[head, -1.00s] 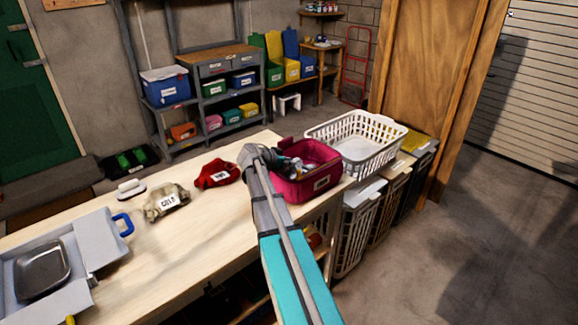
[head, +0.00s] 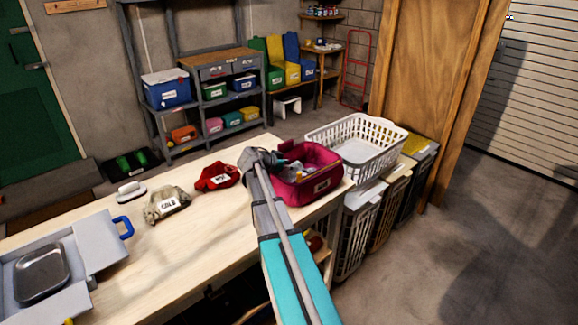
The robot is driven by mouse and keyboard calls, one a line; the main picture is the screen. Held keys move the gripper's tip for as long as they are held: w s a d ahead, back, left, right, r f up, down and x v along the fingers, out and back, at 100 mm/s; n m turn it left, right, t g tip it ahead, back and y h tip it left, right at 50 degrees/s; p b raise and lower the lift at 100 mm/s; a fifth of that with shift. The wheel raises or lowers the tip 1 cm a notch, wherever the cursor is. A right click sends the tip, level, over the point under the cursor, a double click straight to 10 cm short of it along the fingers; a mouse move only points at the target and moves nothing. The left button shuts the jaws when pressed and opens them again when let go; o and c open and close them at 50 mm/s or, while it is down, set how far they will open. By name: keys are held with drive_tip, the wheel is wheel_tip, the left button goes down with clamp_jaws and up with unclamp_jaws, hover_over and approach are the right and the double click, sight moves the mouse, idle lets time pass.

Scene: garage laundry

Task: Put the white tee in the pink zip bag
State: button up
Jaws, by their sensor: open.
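My wrist and arm hide part of the bag's left side.
A red bundle (head: 216,177), a beige bundle (head: 166,205) and a white brush-like item (head: 131,190) lie on the workbench (head: 190,250). A grey case (head: 85,252) holds a metal tray. A white laundry basket (head: 373,133) stands behind the bag, on lidded hampers (head: 358,235).

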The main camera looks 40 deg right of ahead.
drive_tip(key=shift+r, duration=0.15)
drive_tip(key=shift+a+r+p, duration=0.35)
drive_tip(key=shift+a+p, duration=0.1)
drive_tip(key=p+v, duration=0.5)
drive_tip(key=v, duration=0.5)
drive_tip(key=shift+a, duration=0.45)
drive_tip(key=shift+s, duration=0.1)
drive_tip(key=s+a+f+n+y, duration=0.2)
drive_tip(key=a, duration=0.3)
drive_tip(key=s+a+f+n+y, duration=0.2)
drive_tip(key=s+a+n, duration=0.1)
drive_tip(key=a, duration=0.2)
drive_tip(key=s+a+f+n+y, duration=0.2)
drive_tip(key=s+a+f+n, duration=0.1)
drive_tip(key=a, duration=0.2)
drive_tip(key=s+a+n+y, duration=0.2)
drive_tip(key=s+a+n, duration=0.1)
drive_tip(key=a, duration=0.2)
drive_tip(key=s+a+f+n+y, duration=0.1)
drive_tip(key=s+a+n+y, duration=0.1)
drive_tip(key=a, duration=0.3)
drive_tip(key=s+a+f+n+y, duration=0.1)
drive_tip(key=s+a+n+y, duration=0.1)
drive_tip(key=s+a+n, duration=0.2)
drive_tip(key=shift+a+f+g, duration=0.25)
drive_tip(key=shift+a+g, duration=0.05)
drive_tip(key=shift+a, duration=0.2)
